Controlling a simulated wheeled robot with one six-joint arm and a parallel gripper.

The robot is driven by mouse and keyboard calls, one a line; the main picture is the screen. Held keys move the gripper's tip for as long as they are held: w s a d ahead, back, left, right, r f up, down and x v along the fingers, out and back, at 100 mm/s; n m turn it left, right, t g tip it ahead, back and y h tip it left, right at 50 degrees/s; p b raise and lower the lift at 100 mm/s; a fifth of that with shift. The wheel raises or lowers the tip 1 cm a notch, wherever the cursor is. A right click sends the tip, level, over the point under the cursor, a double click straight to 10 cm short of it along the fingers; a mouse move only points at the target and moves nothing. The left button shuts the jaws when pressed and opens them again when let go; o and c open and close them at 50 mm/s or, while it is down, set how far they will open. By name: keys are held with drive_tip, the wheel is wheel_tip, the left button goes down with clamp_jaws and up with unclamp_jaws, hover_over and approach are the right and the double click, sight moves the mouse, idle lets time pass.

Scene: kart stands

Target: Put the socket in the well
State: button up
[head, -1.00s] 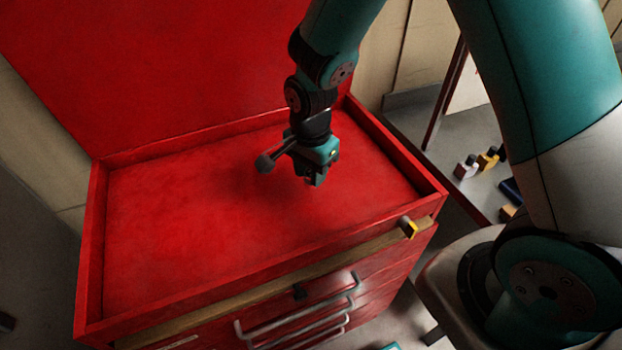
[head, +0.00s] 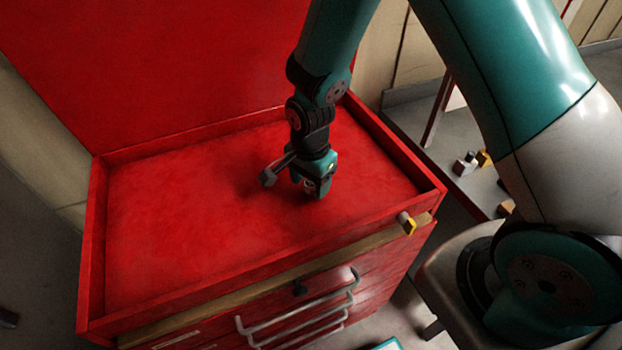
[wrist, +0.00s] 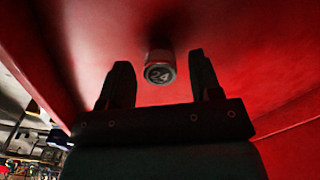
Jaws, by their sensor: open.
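A grey metal socket (wrist: 160,70) with the number 24 on its end face shows in the wrist view, between and just beyond my fingertips. It appears to be on the red floor of the tool chest's recessed top (head: 200,215). My gripper (head: 313,192) points down, low over the right half of that recess. Its two dark fingers are open on either side of the socket in the wrist view (wrist: 160,88), with visible gaps. In the head view I cannot make out the socket; my gripper probably hides it. I see no separate well apart from this walled recess.
Raised red walls (head: 262,265) surround the recess, and the red lid (head: 170,70) stands behind it. Drawers with grey handles (head: 300,310) are below. A yellow-ended item (head: 407,223) sits at the front right edge. Small blocks (head: 465,163) lie on a surface to the right.

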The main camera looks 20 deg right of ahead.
sight(310, 183)
drive_tip(key=shift+r, duration=0.15)
wheel_tip(310, 183, up, 12)
drive_tip(key=b, duration=0.3)
drive_tip(key=s+a+r+n+y, duration=0.2)
drive_tip(key=s+r+n, duration=0.3)
drive_tip(key=s+n, duration=0.4)
drive_tip(key=s+a+r+n+y, duration=0.2)
drive_tip(key=s+r+n, duration=0.3)
drive_tip(key=s+n, duration=0.4)
drive_tip(key=shift+s+r+n, duration=0.35)
drive_tip(key=shift+s+n, duration=0.05)
drive_tip(key=shift+n, duration=0.5)
drive_tip(key=shift+f, duration=0.1)
